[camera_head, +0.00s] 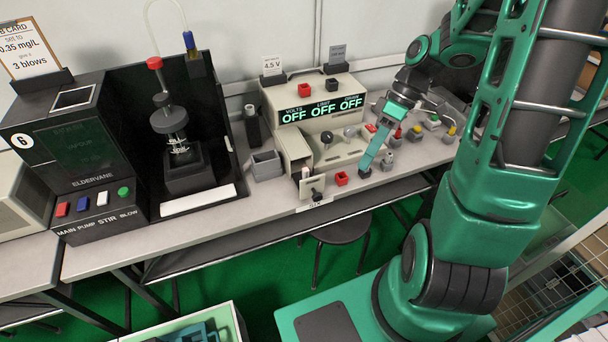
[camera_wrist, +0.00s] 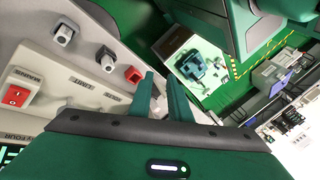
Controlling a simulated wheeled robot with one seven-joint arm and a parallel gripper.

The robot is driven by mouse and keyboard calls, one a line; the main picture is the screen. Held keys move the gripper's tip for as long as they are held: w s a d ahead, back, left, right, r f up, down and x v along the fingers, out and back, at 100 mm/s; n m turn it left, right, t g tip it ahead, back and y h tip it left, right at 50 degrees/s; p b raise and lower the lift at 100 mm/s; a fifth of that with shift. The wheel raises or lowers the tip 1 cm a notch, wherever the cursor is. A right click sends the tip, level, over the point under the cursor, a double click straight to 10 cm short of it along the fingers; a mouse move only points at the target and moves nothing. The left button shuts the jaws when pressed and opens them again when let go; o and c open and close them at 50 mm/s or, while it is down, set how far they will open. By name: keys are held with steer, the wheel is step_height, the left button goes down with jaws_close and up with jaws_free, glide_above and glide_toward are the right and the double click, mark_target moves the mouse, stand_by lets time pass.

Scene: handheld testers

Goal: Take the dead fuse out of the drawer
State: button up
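The small drawer (camera_head: 311,185) sticks out open at the lower left front of the cream tester (camera_head: 300,107), with a black knob on its front. A small pale, pinkish piece (camera_head: 305,172) shows at the drawer; I cannot tell whether it is the dead fuse. My gripper (camera_head: 364,170) points down at the bench, right of the drawer and apart from it. In the wrist view its two fingers (camera_wrist: 161,80) are apart, with a grey and dark block showing in the gap, not clearly held. The drawer is not recognisable in the wrist view.
A red block (camera_head: 341,178) and a grey bin (camera_head: 266,164) flank the drawer. Several small grey blocks with coloured tops stand to the right. A black apparatus (camera_head: 178,140) stands left. The tester's displays read OFF. The bench's front edge is close below the drawer.

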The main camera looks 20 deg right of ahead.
mark_target(306, 169)
steer(key=w+a+f+n+y, duration=0.1)
steer(key=w+n+y, duration=0.1)
steer(key=w+a+f+n+y, duration=0.1)
steer(key=w+n, duration=0.1)
steer(key=n, duration=0.1)
steer(key=w+f+n+y, duration=0.2)
steer(key=shift+a+t+y, duration=0.3)
steer(key=shift+a, duration=0.1)
steer(key=n+y, duration=0.1)
steer(key=w+n+y, duration=0.1)
steer(key=shift+w+a+n+t, duration=0.15)
steer(key=shift+w+n+t, duration=0.15)
steer(key=shift+t, duration=0.1)
steer(key=shift+a, duration=0.1)
steer(key=x, duration=0.5)
steer(key=shift+w+a, duration=0.1)
steer(key=shift+a, duration=0.15)
steer(key=x, duration=0.4)
steer(key=shift+a+r, duration=0.15)
steer(key=shift+r, duration=0.25)
steer(key=shift+a+f, duration=0.25)
steer(key=shift+a, duration=0.3)
jaws_close()
